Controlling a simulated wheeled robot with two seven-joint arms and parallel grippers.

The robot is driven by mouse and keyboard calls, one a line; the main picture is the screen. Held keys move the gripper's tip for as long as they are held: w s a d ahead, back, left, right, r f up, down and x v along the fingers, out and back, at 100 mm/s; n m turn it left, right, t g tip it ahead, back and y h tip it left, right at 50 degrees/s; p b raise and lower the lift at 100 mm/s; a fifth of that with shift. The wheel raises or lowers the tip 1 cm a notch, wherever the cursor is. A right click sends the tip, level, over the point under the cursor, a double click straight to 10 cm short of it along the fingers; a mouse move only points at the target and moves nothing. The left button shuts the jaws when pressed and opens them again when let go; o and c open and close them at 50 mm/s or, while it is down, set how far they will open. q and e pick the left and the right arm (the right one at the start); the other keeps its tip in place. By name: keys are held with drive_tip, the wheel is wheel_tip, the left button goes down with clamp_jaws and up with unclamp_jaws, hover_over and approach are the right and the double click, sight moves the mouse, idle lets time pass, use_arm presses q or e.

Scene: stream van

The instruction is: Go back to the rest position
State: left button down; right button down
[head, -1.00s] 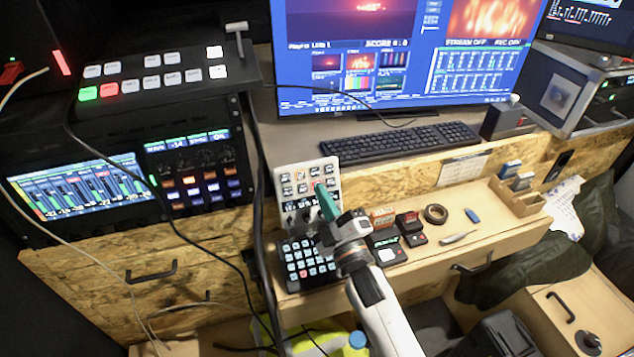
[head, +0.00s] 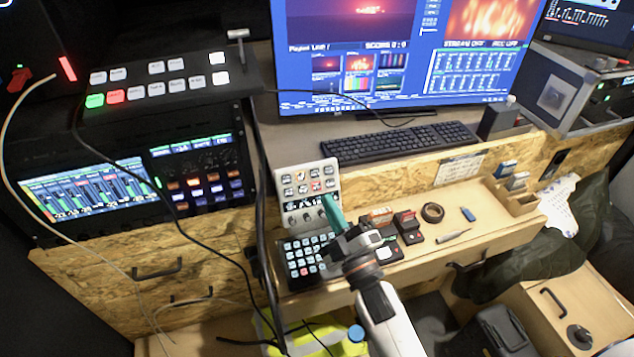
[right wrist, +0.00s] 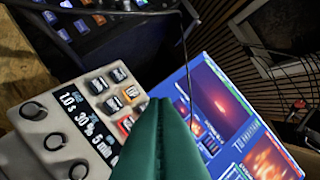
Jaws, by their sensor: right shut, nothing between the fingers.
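My right gripper (head: 331,200) has green fingers that are shut and empty. It is raised in front of the right edge of the light grey button panel (head: 290,210), above the front shelf. In the right wrist view the closed green fingers (right wrist: 160,125) fill the lower middle. I cannot tell the exact gap between fingertips and panel. My left gripper is not in view.
A dark keypad (head: 305,260) lies below the panel. Small boxes (head: 381,217), a tape roll (head: 432,212) and a pen-like tool (head: 453,236) lie on the wooden shelf (head: 490,235). Behind are a keyboard (head: 400,142) and a large monitor (head: 300,95). Black cables (head: 262,190) hang left of the panel.

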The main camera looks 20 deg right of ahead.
idle(0.7)
drive_tip(key=d+f+m+g+h, duration=0.1)
drive_tip(key=s+d+f+m+g+h, duration=0.1)
drive_tip(key=f+m, duration=0.1)
drive_tip(key=d+f+m+g+h, duration=0.1)
drive_tip(key=shift+s+d+f+g, duration=0.15)
drive_tip(key=shift+d+f+g, duration=0.15)
drive_tip(key=shift+g, duration=0.1)
drive_tip(key=s+f+m+g, duration=0.1)
drive_tip(key=s+d+f+m+g+h, duration=0.1)
drive_tip(key=f, duration=0.1)
drive_tip(key=s+f+m+g, duration=0.1)
drive_tip(key=s+g, duration=0.1)
drive_tip(key=shift+d+f, duration=0.25)
drive_tip(key=shift+d, duration=0.15)
drive_tip(key=s+f+m+g, duration=0.25)
drive_tip(key=s+g, duration=0.25)
drive_tip(key=s, duration=0.4)
drive_tip(key=s+f+m+g, duration=0.25)
drive_tip(key=s+g, duration=0.25)
drive_tip(key=s, duration=0.4)
wheel_tip(320, 180, down, 27)
drive_tip(key=s+g, duration=0.2)
drive_tip(key=s+d+f+n+g, duration=0.1)
drive_tip(key=s+d+f, duration=0.2)
drive_tip(key=s+f, duration=1.2)
drive_tip(key=shift+s+f, duration=0.25)
drive_tip(key=shift+s, duration=0.1)
